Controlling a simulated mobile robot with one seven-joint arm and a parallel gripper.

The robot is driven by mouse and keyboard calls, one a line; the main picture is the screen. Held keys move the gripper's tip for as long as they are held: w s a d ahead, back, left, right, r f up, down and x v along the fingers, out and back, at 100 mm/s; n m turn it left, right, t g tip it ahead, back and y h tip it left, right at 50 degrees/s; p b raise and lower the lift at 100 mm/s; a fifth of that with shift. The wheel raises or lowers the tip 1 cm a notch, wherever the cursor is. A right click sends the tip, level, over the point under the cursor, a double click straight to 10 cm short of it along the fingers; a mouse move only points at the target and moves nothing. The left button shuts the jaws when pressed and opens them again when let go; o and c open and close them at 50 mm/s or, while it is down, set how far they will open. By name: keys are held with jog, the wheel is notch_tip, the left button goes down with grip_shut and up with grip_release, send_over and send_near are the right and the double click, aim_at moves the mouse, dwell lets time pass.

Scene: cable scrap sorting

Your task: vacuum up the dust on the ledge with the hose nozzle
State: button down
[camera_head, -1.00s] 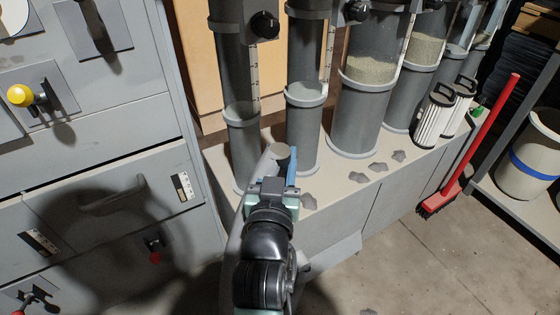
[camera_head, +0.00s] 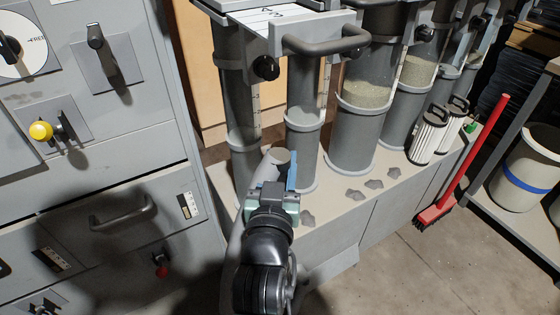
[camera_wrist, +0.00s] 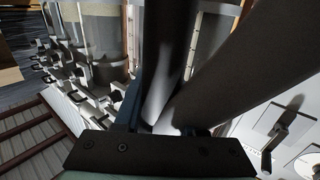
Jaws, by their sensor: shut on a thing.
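My gripper (camera_head: 276,187) is shut on the grey hose nozzle (camera_head: 279,156), over the near left part of the ledge (camera_head: 335,206). The nozzle's round end shows beside a blue finger, near the feet of the two left cylinders. In the wrist view the nozzle (camera_wrist: 165,65) is a dark tube between the fingers, and its mouth is hard to make out. Several grey dust patches lie on the ledge: one (camera_head: 307,218) just right of my gripper, others (camera_head: 354,196) (camera_head: 374,184) (camera_head: 391,173) farther right. I cannot tell whether the nozzle touches the ledge.
Tall grey cylinders (camera_head: 303,145) line the back of the ledge, with a handled grey part (camera_head: 325,40) above. White filters (camera_head: 428,135) stand at the ledge's right end. A red broom (camera_head: 465,165) leans there. A grey cabinet (camera_head: 100,165) stands close on the left.

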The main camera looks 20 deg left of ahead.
notch_tip(320, 180, up, 8)
jog(key=p, duration=0.7)
jog(key=shift+r, duration=0.2)
dwell(0.4)
